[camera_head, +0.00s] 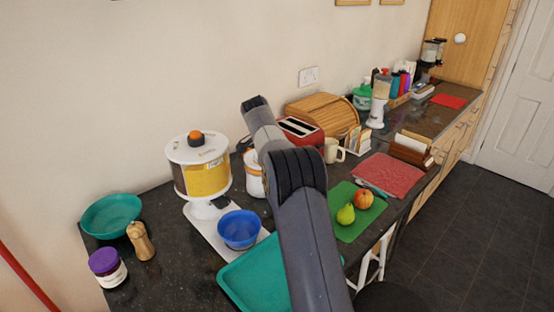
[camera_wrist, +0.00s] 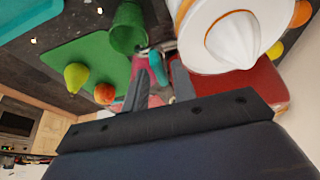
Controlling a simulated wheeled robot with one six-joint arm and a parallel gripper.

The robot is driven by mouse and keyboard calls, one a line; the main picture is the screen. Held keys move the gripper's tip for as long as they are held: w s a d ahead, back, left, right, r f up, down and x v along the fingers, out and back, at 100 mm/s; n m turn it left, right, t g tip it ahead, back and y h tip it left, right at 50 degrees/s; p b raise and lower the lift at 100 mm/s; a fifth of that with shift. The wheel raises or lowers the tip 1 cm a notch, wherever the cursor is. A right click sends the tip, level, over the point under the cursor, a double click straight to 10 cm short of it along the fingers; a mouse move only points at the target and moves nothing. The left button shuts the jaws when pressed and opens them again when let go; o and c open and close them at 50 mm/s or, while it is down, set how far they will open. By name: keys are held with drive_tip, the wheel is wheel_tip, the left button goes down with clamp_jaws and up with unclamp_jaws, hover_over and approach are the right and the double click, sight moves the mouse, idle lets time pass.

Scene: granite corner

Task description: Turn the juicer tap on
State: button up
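A white-lidded juicer (camera_head: 187,178) with yellow contents and an orange knob on top stands upright at the left of the counter in the head view. A small dark tap (camera_head: 221,201) shows low on its right side; I cannot tell its position. A blue bowl (camera_head: 239,230) sits just in front of it. In the wrist view, a white round appliance with a ridged cone and orange ring (camera_wrist: 232,30) is close by; I cannot tell if it is the same juicer.
A teal tray (camera_head: 250,275) and a green board (camera_head: 352,226) with a pear and an apple lie near my arm. A red toaster (camera_head: 300,130) stands behind. A green cup (camera_wrist: 128,28) shows in the wrist view. A teal bowl (camera_head: 112,216), pepper mill and jar stand left.

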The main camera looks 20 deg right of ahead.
clamp_jaws()
drive_tip(key=shift+n, duration=0.4)
drive_tip(key=n+t, duration=0.1)
drive_tip(key=n, duration=0.2)
drive_tip(key=shift+s+d+y, duration=0.1)
drive_tip(key=shift+s+y, duration=0.05)
drive_tip(key=shift+y, duration=0.15)
drive_tip(key=n, duration=0.2)
drive_tip(key=n+t+y, duration=0.1)
drive_tip(key=n, duration=0.1)
drive_tip(key=shift+d+r+n+t+p, duration=0.1)
drive_tip(key=shift+n+t+p, duration=0.2)
drive_tip(key=shift+p, duration=0.05)
drive_tip(key=n+y+p, duration=0.1)
drive_tip(key=n+y, duration=0.1)
drive_tip(key=n, duration=0.3)
drive_tip(key=shift+d+p, duration=0.15)
drive_tip(key=shift+p, duration=0.15)
drive_tip(key=n+y+p, duration=0.1)
drive_tip(key=n+y, duration=0.1)
drive_tip(key=n, duration=0.2)
drive_tip(key=shift+n, duration=0.4)
drive_tip(key=shift+o, duration=0.9)
unclamp_jaws()
